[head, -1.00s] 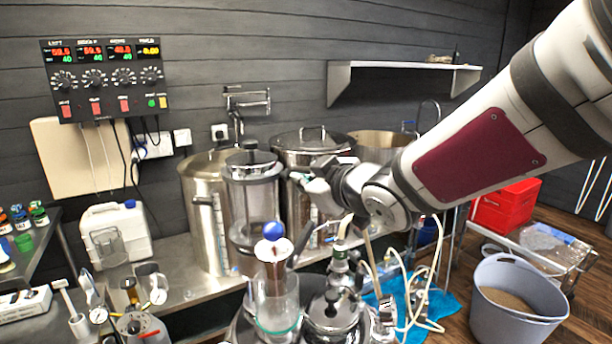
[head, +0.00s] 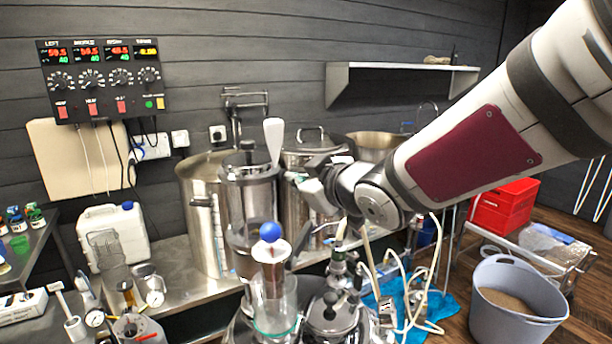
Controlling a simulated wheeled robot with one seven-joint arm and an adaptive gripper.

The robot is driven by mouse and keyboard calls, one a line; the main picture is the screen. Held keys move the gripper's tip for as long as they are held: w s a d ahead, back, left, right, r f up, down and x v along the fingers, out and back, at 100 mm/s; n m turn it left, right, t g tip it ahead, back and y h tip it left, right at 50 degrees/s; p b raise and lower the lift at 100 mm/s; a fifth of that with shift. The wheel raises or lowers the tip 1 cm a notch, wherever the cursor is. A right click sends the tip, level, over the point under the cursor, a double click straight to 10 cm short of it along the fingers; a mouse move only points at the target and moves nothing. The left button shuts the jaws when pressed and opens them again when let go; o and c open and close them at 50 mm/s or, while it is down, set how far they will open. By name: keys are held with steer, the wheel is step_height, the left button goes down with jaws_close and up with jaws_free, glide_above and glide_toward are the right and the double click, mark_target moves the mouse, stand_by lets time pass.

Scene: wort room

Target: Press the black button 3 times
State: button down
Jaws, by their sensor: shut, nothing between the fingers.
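My gripper (head: 308,186) reaches in from the right and points left, shut and empty. It is in front of the tall steel pots, beside a steel cylinder with a dark rim (head: 249,205). A small black knob (head: 248,145) tops this cylinder; I cannot tell whether it is the black button. The wall control panel (head: 98,80) at upper left has displays, black dials, red switches, a green button and a yellow one. No plainly black push button can be picked out. I cannot tell whether the fingertips touch anything.
A blue-balled plunger in a glass jar (head: 274,310) and a lidded steel vessel (head: 330,318) stand close below my gripper. A pale paddle shape (head: 274,140) rises beside the cylinder. A wall shelf (head: 400,67) is behind my arm. A grey bucket (head: 515,300) stands at right.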

steer(key=shift+d, duration=0.1)
steer(key=shift+s+d+p, duration=0.25)
steer(key=shift+d+p, duration=0.45)
steer(key=shift+d, duration=0.05)
steer(key=d+p, duration=0.1)
steer(key=d, duration=0.1)
steer(key=s+d+p, duration=0.1)
steer(key=d+p, duration=0.1)
steer(key=d, duration=0.1)
